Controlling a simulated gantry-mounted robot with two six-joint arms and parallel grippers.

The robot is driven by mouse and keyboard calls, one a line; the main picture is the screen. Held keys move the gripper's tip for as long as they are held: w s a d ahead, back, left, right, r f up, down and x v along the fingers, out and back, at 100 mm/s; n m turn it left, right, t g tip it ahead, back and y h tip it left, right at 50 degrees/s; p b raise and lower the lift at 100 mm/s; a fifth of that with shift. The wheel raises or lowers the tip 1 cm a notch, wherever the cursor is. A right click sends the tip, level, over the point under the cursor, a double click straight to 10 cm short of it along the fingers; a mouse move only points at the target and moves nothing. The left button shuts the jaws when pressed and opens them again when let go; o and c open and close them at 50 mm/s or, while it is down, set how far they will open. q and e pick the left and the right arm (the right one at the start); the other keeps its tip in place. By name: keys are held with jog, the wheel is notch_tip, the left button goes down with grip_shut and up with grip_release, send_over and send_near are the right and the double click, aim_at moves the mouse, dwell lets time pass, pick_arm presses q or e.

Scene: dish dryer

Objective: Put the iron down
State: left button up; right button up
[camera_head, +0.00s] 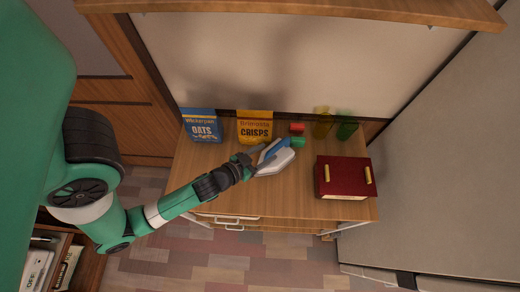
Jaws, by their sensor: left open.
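A white and blue iron (275,161) is on or just above the wooden cabinet top, near its middle. I cannot tell whether its base touches the wood. My left gripper (258,160) is at the left end of the iron. Its fingers are open and lie close around or beside the iron's end; which of these is hard to see. My right gripper is not in view.
The cabinet top (220,190) also holds a blue oats box (202,125), a yellow crisps bag (255,126), a small red and green item (297,134), yellow and green glasses (347,128) and a dark red box (343,176). A shelf (320,10) overhangs.

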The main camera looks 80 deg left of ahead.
pick_arm(q)
jog(key=shift+v, duration=1.35)
